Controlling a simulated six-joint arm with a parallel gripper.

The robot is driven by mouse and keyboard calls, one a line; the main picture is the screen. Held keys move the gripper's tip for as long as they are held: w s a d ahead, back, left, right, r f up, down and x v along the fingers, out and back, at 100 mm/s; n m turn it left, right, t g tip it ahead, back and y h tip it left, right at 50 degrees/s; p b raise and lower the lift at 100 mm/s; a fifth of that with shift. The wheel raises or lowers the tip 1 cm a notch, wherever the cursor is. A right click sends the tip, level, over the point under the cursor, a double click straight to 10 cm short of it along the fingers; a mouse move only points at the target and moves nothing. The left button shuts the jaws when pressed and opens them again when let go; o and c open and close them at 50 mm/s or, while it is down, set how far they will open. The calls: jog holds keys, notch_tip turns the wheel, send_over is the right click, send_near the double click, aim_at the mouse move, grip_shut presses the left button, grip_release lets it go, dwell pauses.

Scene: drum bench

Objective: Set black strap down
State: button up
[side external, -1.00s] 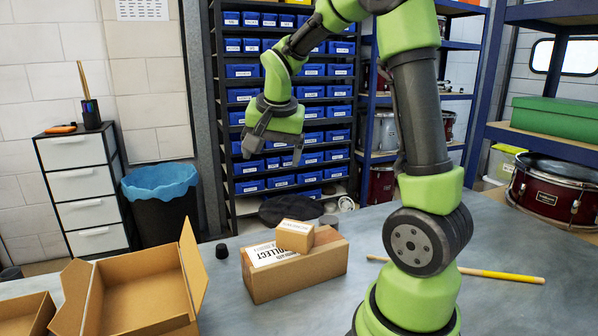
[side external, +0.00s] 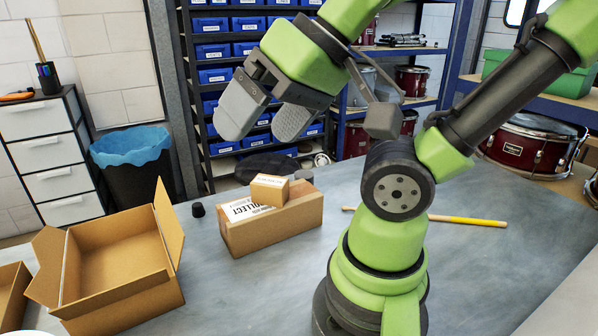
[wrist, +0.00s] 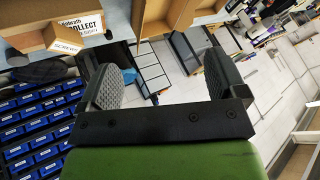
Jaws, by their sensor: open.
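My gripper (side external: 261,128) is open and hangs in the air above the far side of the bench, left of my base. It also shows in the wrist view (wrist: 161,80), with its two ridged fingers wide apart and nothing between them. I cannot pick out a black strap for certain in either view. A dark, flat, rounded item (side external: 266,165) lies behind the cartons, partly hidden by them; I cannot tell what it is. It is apart from my gripper.
A closed carton (side external: 275,226) with a small box (side external: 269,189) on top stands mid-bench. An open carton (side external: 118,268) stands left, with a small black cylinder (side external: 198,210) between them. A yellow-ended stick (side external: 465,220) lies right. The bench (side external: 500,275) is bare at front right.

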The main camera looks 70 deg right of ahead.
jog(key=w+d+n+g+h, duration=0.2)
jog(key=w+d+n+h, duration=0.25)
jog(key=w+d, duration=0.5)
jog(key=n+g+h, duration=0.2)
jog(key=n+g, duration=0.5)
jog(key=n, duration=0.7)
send_over(303, 175)
jog(key=a, duration=0.2)
jog(key=shift+m, duration=0.25)
jog(key=f, duration=2.4)
jog(key=shift+w+a+f, duration=0.15)
jog(key=shift+w+f, duration=0.1)
jog(key=shift+f, duration=0.1)
jog(key=shift+w+x, duration=0.2)
jog(key=shift+x, duration=2.9)
